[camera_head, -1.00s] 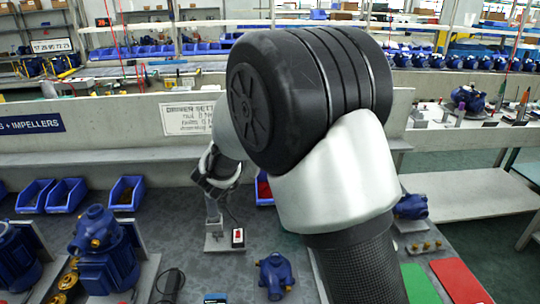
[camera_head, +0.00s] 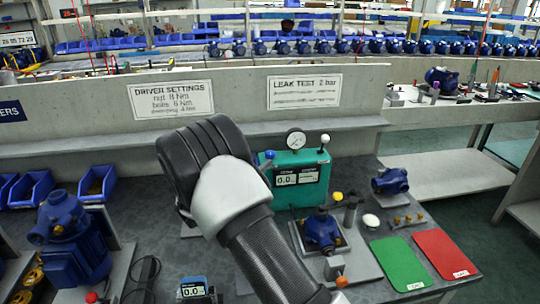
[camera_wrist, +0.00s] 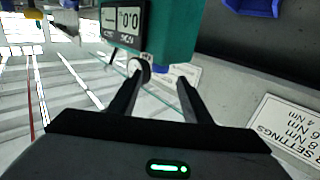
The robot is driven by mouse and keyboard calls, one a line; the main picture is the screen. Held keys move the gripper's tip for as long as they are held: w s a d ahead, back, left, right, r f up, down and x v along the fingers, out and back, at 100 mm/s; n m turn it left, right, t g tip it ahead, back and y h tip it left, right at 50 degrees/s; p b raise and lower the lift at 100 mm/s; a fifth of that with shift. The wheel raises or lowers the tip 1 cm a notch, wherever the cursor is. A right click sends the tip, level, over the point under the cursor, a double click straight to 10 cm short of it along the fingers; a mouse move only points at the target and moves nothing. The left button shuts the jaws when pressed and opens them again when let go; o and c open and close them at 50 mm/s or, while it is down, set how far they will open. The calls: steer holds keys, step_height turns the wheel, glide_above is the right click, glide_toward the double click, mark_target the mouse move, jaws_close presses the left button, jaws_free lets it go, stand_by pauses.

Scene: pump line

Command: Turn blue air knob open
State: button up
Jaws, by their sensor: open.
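The blue knob (camera_head: 269,155) sits on the top left of the teal test box (camera_head: 300,178) in the head view, close to the edge of my arm. The box carries a round gauge (camera_head: 294,140), displays and a white knob (camera_head: 325,139). My gripper (camera_wrist: 160,82) is open and empty in the wrist view, its fingers pointing toward the box, which appears upside down. My arm hides my gripper in the head view.
A blue pump (camera_head: 322,230) sits in a fixture in front of the box. Green (camera_head: 402,263) and red (camera_head: 446,254) mats lie at the right. A low wall with signs (camera_head: 171,98) stands behind. Blue bins (camera_head: 97,183) and another pump (camera_head: 62,235) are at the left.

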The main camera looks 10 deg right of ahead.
mark_target(267, 155)
steer(key=x, duration=0.7)
steer(key=shift+w+d+b, duration=0.2)
steer(key=shift+w+b, duration=0.05)
steer(key=shift+b, duration=0.05)
steer(key=c, duration=1)
steer(key=shift+c, duration=0.2)
